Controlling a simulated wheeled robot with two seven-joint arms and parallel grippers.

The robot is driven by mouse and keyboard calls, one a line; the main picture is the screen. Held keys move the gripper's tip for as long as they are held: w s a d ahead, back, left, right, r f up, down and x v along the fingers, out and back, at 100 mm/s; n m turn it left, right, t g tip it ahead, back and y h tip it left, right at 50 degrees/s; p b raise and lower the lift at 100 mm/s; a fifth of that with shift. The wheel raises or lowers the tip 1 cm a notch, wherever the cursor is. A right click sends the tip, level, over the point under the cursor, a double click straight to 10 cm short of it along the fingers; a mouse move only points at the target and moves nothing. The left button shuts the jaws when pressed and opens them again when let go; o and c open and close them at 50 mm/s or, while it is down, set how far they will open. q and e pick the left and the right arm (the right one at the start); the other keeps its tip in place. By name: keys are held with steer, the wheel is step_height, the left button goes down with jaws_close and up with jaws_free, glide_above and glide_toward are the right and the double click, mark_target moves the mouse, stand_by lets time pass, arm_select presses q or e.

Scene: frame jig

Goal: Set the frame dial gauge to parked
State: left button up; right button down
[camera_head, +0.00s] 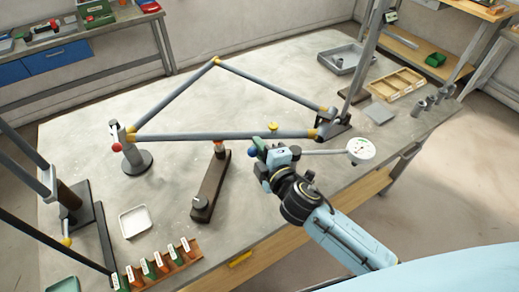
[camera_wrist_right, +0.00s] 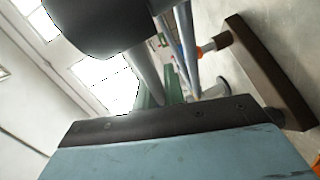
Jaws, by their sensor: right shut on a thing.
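The frame dial gauge has a round white face (camera_head: 361,149) with green marks, at the right of the frame in the head view. A thin grey arm (camera_head: 322,152) runs left from the face to my right gripper (camera_head: 268,155). My right gripper is shut at that end, where a blue ball (camera_head: 253,152) shows just beyond the jaws. The jaws hide the exact grip. The tube frame (camera_head: 190,135) with yellow joints lies behind the gripper. In the right wrist view a dark rounded part fills the top; I cannot tell what it is. My left gripper is not in view.
A red-balled post (camera_head: 133,155) stands at the frame's left corner. A white tray (camera_head: 135,221) and a rack of labelled cards (camera_head: 158,268) are at the front left. A wooden tray (camera_head: 396,84) sits at the back right.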

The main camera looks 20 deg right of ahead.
stand_by(0.3)
steer(key=c, duration=1.5)
jaws_free()
steer(key=shift+w+a, duration=0.1)
steer(key=b+v, duration=0.1)
steer(key=v, duration=1.2)
steer(key=shift+s+b, duration=0.2)
steer(key=shift+b, duration=0.15)
